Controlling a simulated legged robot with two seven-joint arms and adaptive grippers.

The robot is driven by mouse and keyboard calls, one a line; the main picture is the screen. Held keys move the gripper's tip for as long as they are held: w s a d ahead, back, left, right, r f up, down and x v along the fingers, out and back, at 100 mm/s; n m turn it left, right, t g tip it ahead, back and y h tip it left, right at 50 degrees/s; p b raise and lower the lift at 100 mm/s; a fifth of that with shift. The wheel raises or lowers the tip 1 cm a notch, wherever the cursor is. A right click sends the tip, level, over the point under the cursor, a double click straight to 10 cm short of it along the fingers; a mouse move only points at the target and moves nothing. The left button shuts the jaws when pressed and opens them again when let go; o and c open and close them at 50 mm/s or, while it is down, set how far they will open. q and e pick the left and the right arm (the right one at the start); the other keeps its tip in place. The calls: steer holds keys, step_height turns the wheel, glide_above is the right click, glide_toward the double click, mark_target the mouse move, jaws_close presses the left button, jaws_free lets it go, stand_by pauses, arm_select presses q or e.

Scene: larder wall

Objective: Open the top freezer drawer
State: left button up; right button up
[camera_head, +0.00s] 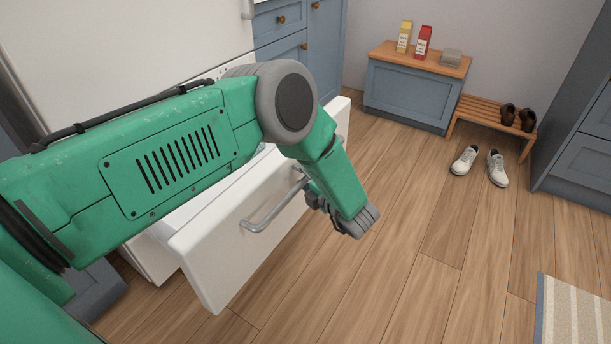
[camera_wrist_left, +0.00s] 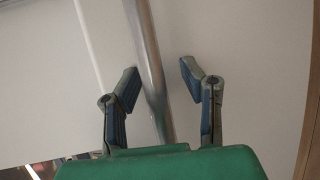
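The white freezer drawer (camera_head: 232,250) stands pulled well out from the white appliance (camera_head: 140,35), and part of its inside shows behind the front. Its grey bar handle (camera_head: 268,214) runs along the front panel. My left gripper (camera_head: 314,196) is at the far end of this handle, partly hidden by my green forearm. In the left wrist view, the handle (camera_wrist_left: 151,75) passes between the two fingers (camera_wrist_left: 160,77). The fingers are apart, with a clear gap on the right side of the bar. My right gripper is not in view.
Wooden floor (camera_head: 350,290) is clear in front of the drawer. A blue cabinet with a wooden top (camera_head: 415,92) holds cartons. A shoe rack (camera_head: 490,115), white shoes (camera_head: 496,168) and a striped rug (camera_head: 575,315) lie farther right.

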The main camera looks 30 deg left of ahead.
arm_select(q)
steer(key=shift+a, duration=0.3)
steer(key=v, duration=1.3)
steer(key=s+a+f+m+t+h+p, duration=0.15)
steer(key=s+m+h+p, duration=0.3)
steer(key=m, duration=0.55)
steer(key=s+a+f+m+h+p, duration=0.35)
steer(key=m+h, duration=0.25)
steer(key=m, duration=0.4)
steer(key=s+a+r+m+g+h+p, duration=0.1)
steer(key=s+m+g, duration=0.3)
steer(key=s, duration=0.8)
steer(key=s+a+r+m+g+h+p, duration=0.1)
steer(key=s+m+g, duration=0.3)
steer(key=s+m, duration=0.4)
steer(key=s+r+h+p, duration=0.1)
steer(key=s, duration=0.4)
steer(key=shift+a+r, duration=0.4)
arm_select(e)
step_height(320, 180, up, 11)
